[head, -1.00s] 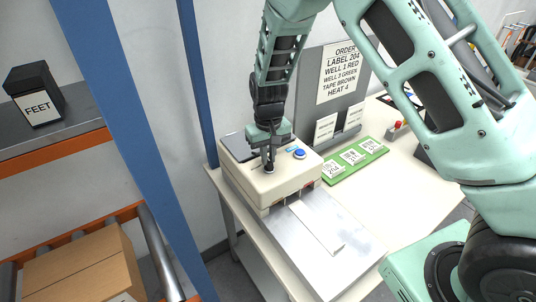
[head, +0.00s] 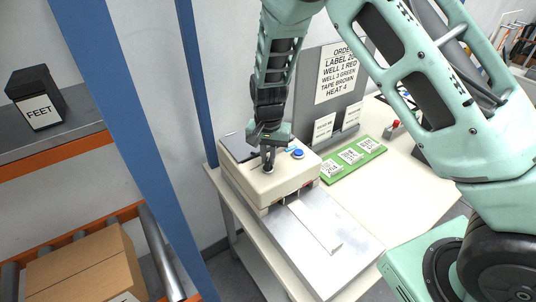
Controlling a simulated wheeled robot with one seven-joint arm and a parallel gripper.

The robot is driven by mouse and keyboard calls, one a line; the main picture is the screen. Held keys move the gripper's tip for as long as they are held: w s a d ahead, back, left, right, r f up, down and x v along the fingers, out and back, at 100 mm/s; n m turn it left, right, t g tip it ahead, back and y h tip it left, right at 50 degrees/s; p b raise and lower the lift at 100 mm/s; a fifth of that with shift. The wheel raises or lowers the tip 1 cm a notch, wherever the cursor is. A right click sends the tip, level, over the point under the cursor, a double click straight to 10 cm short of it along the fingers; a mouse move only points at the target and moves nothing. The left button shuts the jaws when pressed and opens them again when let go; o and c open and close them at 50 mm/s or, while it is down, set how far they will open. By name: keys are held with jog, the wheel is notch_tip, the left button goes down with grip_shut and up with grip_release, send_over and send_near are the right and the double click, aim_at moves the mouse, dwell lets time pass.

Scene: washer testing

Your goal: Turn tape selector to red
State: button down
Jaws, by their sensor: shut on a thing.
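A cream-coloured tape machine (head: 270,185) stands at the back left of the white table, with a blue button (head: 298,154) on its top. My gripper (head: 268,170) points down onto the machine's top, left of the blue button, and is shut on a small dark knob there, which I take as the tape selector. The fingers hide most of the knob, and its pointer and colour marks are too small to read. An order sign (head: 340,72) behind reads "WELL 1 RED", "WELL 3 GREEN", "TAPE BROWN" and "HEAT 4".
A metal plate with a pale strip (head: 315,225) lies in front of the machine. A green tray (head: 353,159) with several white labels lies to its right, with a red button (head: 393,126) beyond. A blue post (head: 196,80) stands close on the left.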

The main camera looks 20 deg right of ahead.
aim_at(268, 159)
jog(key=shift+w, duration=0.1)
dwell(0.3)
jog(key=c, duration=1.5)
grip_release()
jog(key=shift+o, duration=0.2)
notch_tip(268, 159, up, 18)
jog(key=b, duration=0.3)
jog(key=shift+f+b, duration=0.25)
jog(key=shift+b, duration=0.1)
